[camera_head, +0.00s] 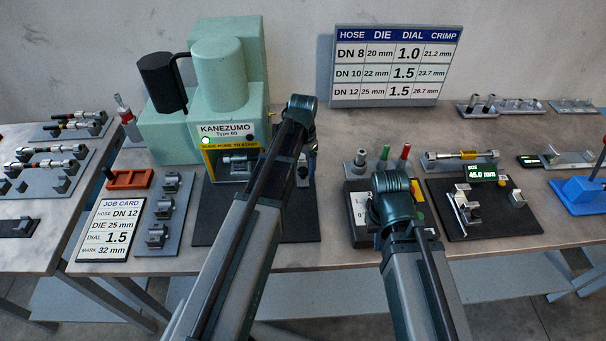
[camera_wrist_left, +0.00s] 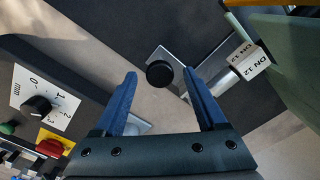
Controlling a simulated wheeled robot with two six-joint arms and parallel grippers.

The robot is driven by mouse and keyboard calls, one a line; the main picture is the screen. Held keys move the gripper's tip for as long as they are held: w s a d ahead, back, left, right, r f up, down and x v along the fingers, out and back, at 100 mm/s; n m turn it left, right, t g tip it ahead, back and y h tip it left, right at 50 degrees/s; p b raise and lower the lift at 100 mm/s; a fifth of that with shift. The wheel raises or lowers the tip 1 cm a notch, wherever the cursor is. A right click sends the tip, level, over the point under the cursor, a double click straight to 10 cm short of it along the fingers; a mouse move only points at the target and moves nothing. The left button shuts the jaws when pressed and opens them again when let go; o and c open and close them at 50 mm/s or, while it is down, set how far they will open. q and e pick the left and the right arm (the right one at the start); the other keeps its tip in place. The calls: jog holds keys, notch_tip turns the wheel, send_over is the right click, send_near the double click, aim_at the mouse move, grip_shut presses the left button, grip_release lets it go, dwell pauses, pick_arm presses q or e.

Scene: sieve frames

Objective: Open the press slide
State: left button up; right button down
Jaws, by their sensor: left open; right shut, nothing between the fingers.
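The green press (camera_head: 225,75) stands at the back, with a fitting visible in its opening (camera_head: 238,165). In the left wrist view, the slide is a metal plate (camera_wrist_left: 170,56) with a round black knob (camera_wrist_left: 159,74) at its near end. A metal piece labelled DN 12 (camera_wrist_left: 243,62) lies at the plate's other end, beside the green housing. My left gripper (camera_wrist_left: 160,80) is open, with its blue fingers on either side of the knob; I cannot tell whether they touch it.
A dial box (camera_wrist_left: 38,100) with green and red buttons lies left of my left fingers. The job card (camera_head: 108,229), spare die blocks (camera_head: 158,236) and orange tray (camera_head: 130,178) are left of the press. A measuring stand (camera_head: 505,207) is right. A settings chart (camera_head: 393,65) stands behind.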

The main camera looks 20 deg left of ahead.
pick_arm(q)
jog(key=shift+f, duration=0.2)
grip_shut()
dwell(0.3)
dwell(1.1)
